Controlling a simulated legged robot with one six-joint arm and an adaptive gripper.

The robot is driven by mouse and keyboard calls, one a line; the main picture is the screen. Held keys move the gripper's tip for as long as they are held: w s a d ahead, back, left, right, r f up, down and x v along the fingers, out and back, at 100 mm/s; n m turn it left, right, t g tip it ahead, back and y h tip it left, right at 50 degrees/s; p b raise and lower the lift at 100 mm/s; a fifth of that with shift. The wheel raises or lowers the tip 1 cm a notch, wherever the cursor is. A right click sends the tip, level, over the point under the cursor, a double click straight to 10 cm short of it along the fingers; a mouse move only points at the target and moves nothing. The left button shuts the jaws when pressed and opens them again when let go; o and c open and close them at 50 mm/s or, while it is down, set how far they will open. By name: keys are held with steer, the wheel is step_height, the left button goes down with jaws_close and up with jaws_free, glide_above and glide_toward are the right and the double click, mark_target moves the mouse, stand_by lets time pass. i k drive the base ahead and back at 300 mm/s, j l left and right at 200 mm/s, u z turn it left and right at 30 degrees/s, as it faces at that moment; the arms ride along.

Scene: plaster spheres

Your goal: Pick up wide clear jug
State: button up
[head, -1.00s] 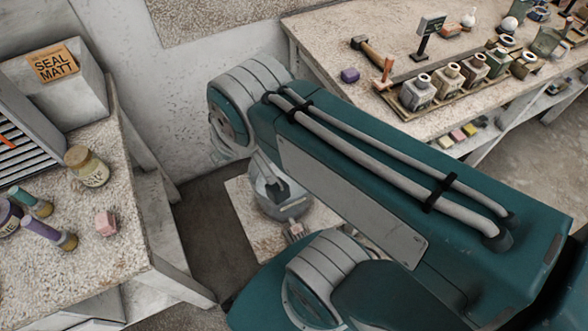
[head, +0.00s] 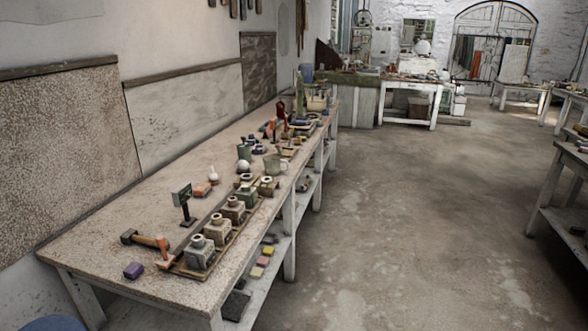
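A wide, see-through, pale greenish vessel that looks like the jug (head: 273,163) stands upright on the long workbench (head: 165,225). It is small in the head view, near the bench's right edge and past the row of square bottles. A small white ball (head: 243,166) and a darker green vessel (head: 244,151) are to its left. Small items stand close around it. My gripper and arm are out of view.
Square bottles (head: 201,252) stand in a tray along the bench's near right edge. A hammer (head: 147,240), a purple block (head: 133,270) and a small dark stand (head: 184,202) are nearby. Open concrete floor (head: 400,220) lies right of the bench. Another table (head: 560,190) is at the far right.

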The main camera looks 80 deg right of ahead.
mark_target(272, 163)
steer(key=k+z, duration=0.15)
steer(key=z, duration=0.3)
steer(key=k+l+z, duration=0.15)
steer(key=z, duration=0.3)
steer(key=k+l+z, duration=0.15)
steer(key=z, duration=0.3)
steer(key=l+z, duration=0.25)
steer(key=z, duration=0.25)
steer(key=k+l+z, duration=0.15)
steer(key=z, duration=0.3)
steer(key=l+u, duration=0.1)
steer(key=u, duration=1.8)
steer(key=z, duration=1.9)
steer(key=i+l, duration=0.1)
steer(key=i, duration=0.25)
steer(key=i+l, duration=0.1)
steer(key=i, duration=0.25)
